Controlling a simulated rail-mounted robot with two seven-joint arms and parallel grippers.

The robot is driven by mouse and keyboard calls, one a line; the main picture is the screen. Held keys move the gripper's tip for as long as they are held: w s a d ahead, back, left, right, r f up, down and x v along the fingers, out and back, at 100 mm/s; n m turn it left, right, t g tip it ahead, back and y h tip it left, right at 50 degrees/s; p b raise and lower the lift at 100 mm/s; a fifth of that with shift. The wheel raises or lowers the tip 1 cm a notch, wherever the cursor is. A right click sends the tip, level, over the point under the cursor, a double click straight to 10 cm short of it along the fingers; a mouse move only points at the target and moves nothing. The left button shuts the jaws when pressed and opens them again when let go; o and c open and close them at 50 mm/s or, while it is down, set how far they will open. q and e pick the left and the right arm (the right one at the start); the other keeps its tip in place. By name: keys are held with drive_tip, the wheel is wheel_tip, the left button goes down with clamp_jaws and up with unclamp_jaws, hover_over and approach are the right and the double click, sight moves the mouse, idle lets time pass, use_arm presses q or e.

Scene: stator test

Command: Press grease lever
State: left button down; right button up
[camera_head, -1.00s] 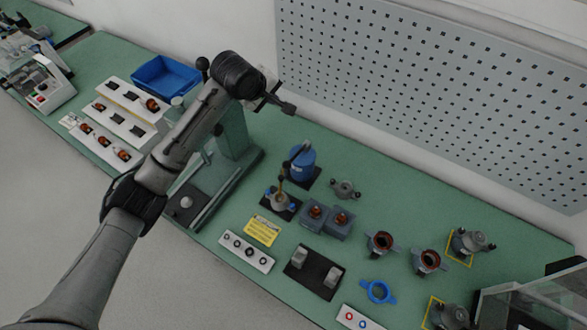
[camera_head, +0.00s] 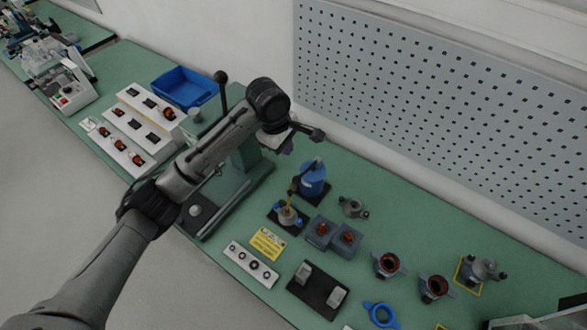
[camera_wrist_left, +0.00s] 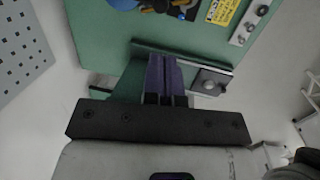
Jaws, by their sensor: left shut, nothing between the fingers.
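A blue grease pot (camera_head: 312,179) stands on a dark base in the middle of the bench. I cannot make out a separate lever on the pot. My left gripper (camera_head: 287,147) is above the bench, up and left of the pot, and mostly hidden by its wrist. In the left wrist view its purple fingers (camera_wrist_left: 165,72) are shut together and empty. Part of the blue pot (camera_wrist_left: 125,4) shows at that view's top edge. My right gripper is not in view.
A green press (camera_head: 240,180) stands under my left arm; dark knobs (camera_head: 220,77) show beside the wrist. A blue bin (camera_head: 185,87), parts trays, a yellow label (camera_head: 268,243) and grey blocks (camera_head: 346,238) surround the work area. A perforated panel (camera_head: 440,90) rises behind.

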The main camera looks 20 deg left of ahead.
sight(296, 178)
use_arm(q)
drive_tip(key=f, duration=0.4)
drive_tip(key=w+d+f, duration=0.1)
drive_tip(key=f, duration=0.7)
drive_tip(key=shift+w+d+f, duration=0.1)
drive_tip(key=shift+w+d, duration=0.25)
drive_tip(key=shift+d, duration=0.05)
drive_tip(key=shift+w+d+f, duration=0.1)
drive_tip(key=shift+f, duration=0.6)
